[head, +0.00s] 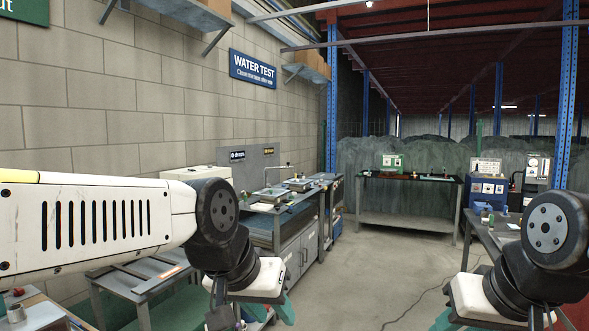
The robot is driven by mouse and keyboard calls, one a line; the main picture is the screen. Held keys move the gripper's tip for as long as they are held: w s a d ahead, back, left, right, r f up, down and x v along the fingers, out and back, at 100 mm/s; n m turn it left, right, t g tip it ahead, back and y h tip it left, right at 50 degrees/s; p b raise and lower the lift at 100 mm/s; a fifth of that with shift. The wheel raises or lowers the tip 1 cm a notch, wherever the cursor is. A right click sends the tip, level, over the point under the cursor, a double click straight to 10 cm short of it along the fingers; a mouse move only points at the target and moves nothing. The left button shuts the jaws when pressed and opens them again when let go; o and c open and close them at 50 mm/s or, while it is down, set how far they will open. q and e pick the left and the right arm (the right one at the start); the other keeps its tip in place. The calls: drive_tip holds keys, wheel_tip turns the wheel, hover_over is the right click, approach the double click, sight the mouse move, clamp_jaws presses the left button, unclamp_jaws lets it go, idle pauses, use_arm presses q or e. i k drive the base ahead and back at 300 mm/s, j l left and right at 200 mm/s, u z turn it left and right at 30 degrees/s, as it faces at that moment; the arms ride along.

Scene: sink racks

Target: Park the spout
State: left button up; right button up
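A thin grey spout (277,169) rises in an angled shape above the sink bench (275,222), by the wall left of centre. It is small at this distance, so its exact turn over the basins is hard to tell. My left gripper (266,311) hangs pointing down in the near foreground, in front of the bench and well apart from the spout. My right gripper (452,322) is at the bottom right, far from the spout. The picture's lower edge cuts off both grippers, so their finger gaps do not show clearly.
A low grey table (140,275) stands at the left, partly behind my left arm. A dark workbench (408,181) stands at the back. Another table (490,235) is at the right. The concrete floor (385,265) between is open, with a thin cable lying on it.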

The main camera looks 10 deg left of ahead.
sight(280, 168)
drive_tip(key=i+z, duration=0.1)
drive_tip(key=i, duration=0.55)
drive_tip(key=i+j+z, duration=0.1)
drive_tip(key=i, duration=0.55)
drive_tip(key=i+j+z, duration=0.15)
drive_tip(key=i, duration=0.5)
drive_tip(key=i+l+u, duration=0.15)
drive_tip(key=i, duration=1.95)
drive_tip(key=i+u, duration=0.45)
drive_tip(key=i, duration=1.35)
drive_tip(key=i+j+z, duration=0.1)
drive_tip(key=i+j, duration=0.8)
drive_tip(key=j, duration=0.1)
